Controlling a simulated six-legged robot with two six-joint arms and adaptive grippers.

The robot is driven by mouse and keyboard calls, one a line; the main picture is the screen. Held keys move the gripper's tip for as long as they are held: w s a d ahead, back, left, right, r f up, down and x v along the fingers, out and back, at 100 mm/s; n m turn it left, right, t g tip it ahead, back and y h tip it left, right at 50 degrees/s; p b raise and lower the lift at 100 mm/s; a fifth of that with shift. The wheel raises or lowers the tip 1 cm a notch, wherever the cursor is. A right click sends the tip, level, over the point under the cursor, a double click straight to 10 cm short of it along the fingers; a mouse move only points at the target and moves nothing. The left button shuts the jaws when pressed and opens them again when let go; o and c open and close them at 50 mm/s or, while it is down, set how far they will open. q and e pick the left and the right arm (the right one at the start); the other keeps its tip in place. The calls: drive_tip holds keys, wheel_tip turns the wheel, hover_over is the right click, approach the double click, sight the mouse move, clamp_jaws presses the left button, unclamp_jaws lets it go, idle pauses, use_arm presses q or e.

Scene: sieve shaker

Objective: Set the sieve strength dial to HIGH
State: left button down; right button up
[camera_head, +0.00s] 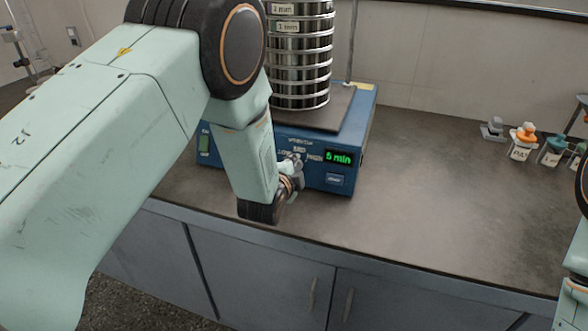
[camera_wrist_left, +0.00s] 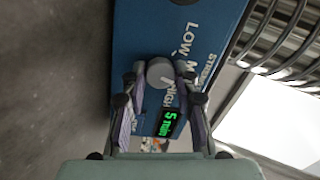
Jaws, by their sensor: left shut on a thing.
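The blue sieve shaker (camera_head: 350,135) stands on the bench with a stack of metal sieves (camera_head: 300,60) on top. Its front panel has a round grey strength dial (camera_wrist_left: 160,73) with LOW, a partly hidden middle mark and HIGH lettered around it. A green display (camera_head: 339,157) reads "5 min". My left gripper (camera_head: 292,165) is at the front panel. In the left wrist view its two fingers (camera_wrist_left: 160,80) are on either side of the dial, shut on it. The dial's pointer direction cannot be told clearly. My right gripper does not show.
A green switch (camera_head: 204,144) is left of the dial and a button (camera_head: 334,180) is below the display. Small bottles (camera_head: 523,142) stand at the far right of the bench. The bench (camera_head: 420,200) right of the shaker is clear.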

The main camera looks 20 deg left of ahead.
use_arm(q)
drive_tip(key=m, duration=0.4)
drive_tip(key=shift+m+b, duration=0.4)
drive_tip(key=m, duration=0.4)
drive_tip(key=shift+r+m+b, duration=0.1)
drive_tip(key=shift+m+b, duration=0.25)
drive_tip(key=shift+m, duration=0.05)
drive_tip(key=c, duration=1)
unclamp_jaws()
drive_tip(key=v, duration=1.2)
drive_tip(key=shift+s+a+f, duration=0.1)
drive_tip(key=shift+a+f, duration=0.1)
drive_tip(key=shift+f, duration=0.05)
